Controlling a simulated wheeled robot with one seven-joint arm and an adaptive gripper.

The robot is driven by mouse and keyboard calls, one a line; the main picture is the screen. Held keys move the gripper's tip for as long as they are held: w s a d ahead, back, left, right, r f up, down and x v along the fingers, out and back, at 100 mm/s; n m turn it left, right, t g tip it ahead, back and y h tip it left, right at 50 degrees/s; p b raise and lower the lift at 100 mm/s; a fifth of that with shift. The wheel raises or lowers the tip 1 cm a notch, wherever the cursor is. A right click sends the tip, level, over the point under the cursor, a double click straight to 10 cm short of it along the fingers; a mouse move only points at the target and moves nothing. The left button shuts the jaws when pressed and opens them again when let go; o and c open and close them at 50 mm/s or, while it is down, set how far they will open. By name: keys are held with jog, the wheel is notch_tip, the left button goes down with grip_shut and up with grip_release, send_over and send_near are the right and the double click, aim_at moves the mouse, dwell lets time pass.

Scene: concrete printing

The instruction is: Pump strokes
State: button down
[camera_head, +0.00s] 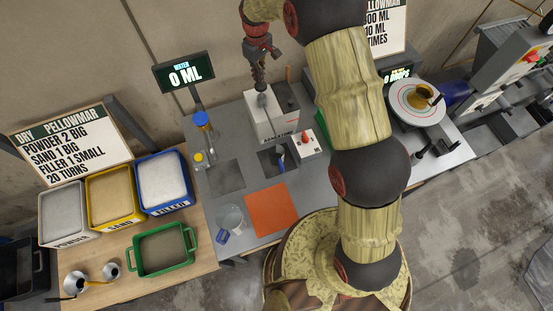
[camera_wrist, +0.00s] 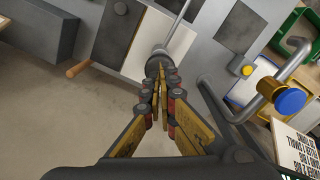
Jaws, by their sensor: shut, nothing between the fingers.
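The pump (camera_head: 272,130) is a pale box standing at the back of the grey worktop, with a grey plunger rod and knob on top. My gripper (camera_head: 260,88) points down right above the plunger. In the wrist view my gripper (camera_wrist: 161,75) has its fingertips together and holds nothing. The grey plunger knob (camera_wrist: 159,54) is just beyond the fingertips, with its thin rod running up the picture. I cannot tell whether the tips touch it. A water display (camera_head: 184,73) reads 0 ML. Another small display (camera_head: 400,73) is partly hidden by my arm.
A clear beaker (camera_head: 231,218) and orange mat (camera_head: 271,209) lie in front. A small box with a red knob (camera_head: 306,147) is right. Material bins (camera_head: 110,195) are left; a round plate (camera_head: 414,108) is right.

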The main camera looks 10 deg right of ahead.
aim_at(261, 86)
jog(key=shift+f, duration=0.2)
jog(key=shift+f+b, duration=1.45)
jog(key=shift+f, duration=0.85)
jog(key=shift+r+p, duration=1.05)
jog(key=shift+r, duration=1.45)
jog(key=shift+f, duration=0.25)
jog(key=shift+f+b, duration=1.5)
jog(key=shift+f, duration=0.75)
jog(key=shift+r+p, duration=1.1)
jog(key=shift+r, duration=1.4)
jog(key=shift+f, duration=0.15)
